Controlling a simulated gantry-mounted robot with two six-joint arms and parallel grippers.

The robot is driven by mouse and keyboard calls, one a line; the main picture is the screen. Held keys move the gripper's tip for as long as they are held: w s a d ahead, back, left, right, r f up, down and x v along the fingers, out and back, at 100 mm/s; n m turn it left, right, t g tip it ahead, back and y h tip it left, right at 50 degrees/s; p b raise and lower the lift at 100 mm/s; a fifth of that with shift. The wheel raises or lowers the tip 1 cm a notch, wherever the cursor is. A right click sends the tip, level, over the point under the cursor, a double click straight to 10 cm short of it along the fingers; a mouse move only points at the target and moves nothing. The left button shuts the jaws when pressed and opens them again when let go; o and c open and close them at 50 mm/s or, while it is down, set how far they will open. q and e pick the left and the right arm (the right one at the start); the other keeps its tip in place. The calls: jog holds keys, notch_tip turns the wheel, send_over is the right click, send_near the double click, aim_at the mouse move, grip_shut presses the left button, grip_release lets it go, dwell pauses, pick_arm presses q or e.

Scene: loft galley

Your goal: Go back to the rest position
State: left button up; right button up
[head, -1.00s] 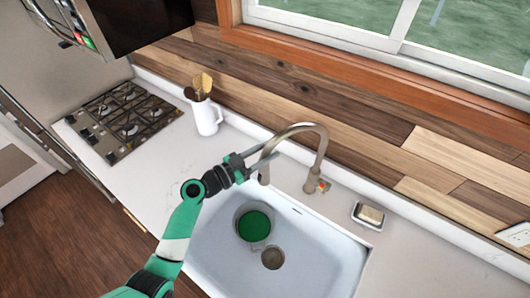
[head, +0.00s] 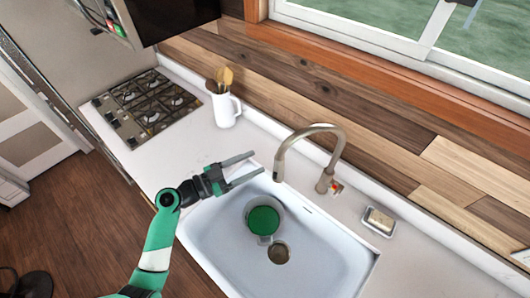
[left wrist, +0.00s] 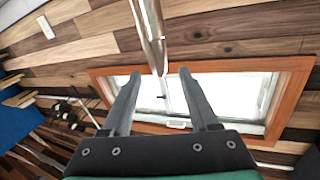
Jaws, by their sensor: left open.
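My right gripper is not in view.
A green round item (head: 263,220) lies in the sink beside the drain (head: 278,253). A white pitcher with utensils (head: 226,112) stands near the stove (head: 146,106). A soap dish (head: 378,221) sits right of the faucet. Counter between stove and sink is clear.

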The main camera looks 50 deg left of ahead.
pick_arm(q)
jog(key=shift+s+a, duration=0.1)
jog(key=shift+s, duration=0.35)
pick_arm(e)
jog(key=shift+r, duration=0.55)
